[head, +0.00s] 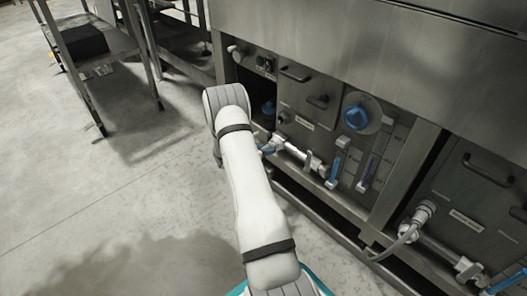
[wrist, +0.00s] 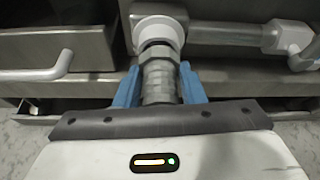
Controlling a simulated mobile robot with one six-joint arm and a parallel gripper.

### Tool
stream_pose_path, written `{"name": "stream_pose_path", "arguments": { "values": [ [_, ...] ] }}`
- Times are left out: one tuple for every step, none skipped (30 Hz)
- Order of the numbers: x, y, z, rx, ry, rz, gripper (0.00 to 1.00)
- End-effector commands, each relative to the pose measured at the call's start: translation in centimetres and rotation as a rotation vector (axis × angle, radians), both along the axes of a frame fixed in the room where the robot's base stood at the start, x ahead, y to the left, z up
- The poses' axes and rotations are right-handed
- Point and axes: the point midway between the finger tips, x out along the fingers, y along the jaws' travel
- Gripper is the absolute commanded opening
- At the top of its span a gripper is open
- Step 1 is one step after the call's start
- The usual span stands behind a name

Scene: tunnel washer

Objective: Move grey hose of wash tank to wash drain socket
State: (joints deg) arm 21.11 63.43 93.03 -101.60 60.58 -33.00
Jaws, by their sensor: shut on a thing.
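My gripper (wrist: 159,72) has its two blue fingers shut on a ribbed silver-grey hose coupling (wrist: 157,88) in the wrist view. The coupling points at a round white fitting (wrist: 158,24) on the panel and meets it, with a hexagonal metal collar between. I cannot tell whether it is locked there. The rest of this hose is hidden under my gripper's body. In the head view my gripper (head: 268,148) is mostly hidden behind my arm, low at the washer's front panel. A socket label cannot be read.
A pale pipe (wrist: 225,33) runs right from the fitting to an elbow. A metal handle (wrist: 40,66) is on the left. In the head view another grey hose (head: 397,243) hangs from a fitting at right. A metal rack (head: 100,50) stands at upper left; the floor between is clear.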

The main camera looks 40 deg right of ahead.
Motion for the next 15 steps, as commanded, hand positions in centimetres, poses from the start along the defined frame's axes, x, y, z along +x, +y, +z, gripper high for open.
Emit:
{"name": "stream_pose_path", "arguments": {
  "values": [
    [0.01, -0.10, 0.02, 0.000, 0.000, 0.000, 0.00],
    [0.01, -0.11, 0.02, 0.000, 0.000, 0.000, 0.00],
    [0.01, -0.10, 0.02, 0.000, 0.000, 0.000, 0.00],
    [0.01, -0.10, 0.02, 0.000, 0.000, 0.000, 0.00],
    [0.01, -0.10, 0.02, 0.000, 0.000, 0.000, 0.00],
    [0.01, -0.10, 0.02, 0.000, 0.000, 0.000, 0.00],
    [0.01, -0.10, 0.02, 0.000, 0.000, 0.000, 0.00],
    [0.01, -0.10, 0.02, 0.000, 0.000, 0.000, 0.00],
    [0.00, -0.11, 0.02, 0.000, -0.001, 0.000, 0.00],
    [0.00, -0.11, 0.02, 0.000, -0.001, 0.000, 0.00],
    [0.00, -0.11, 0.02, 0.000, -0.001, 0.000, 0.37],
    [0.00, -0.11, 0.02, 0.000, -0.001, 0.000, 0.40],
    [0.00, -0.11, 0.02, 0.000, -0.001, 0.000, 0.43],
    [0.00, -0.11, 0.02, 0.000, -0.001, 0.000, 0.45],
    [0.00, -0.11, 0.02, 0.000, -0.001, 0.000, 0.48]
  ]
}}
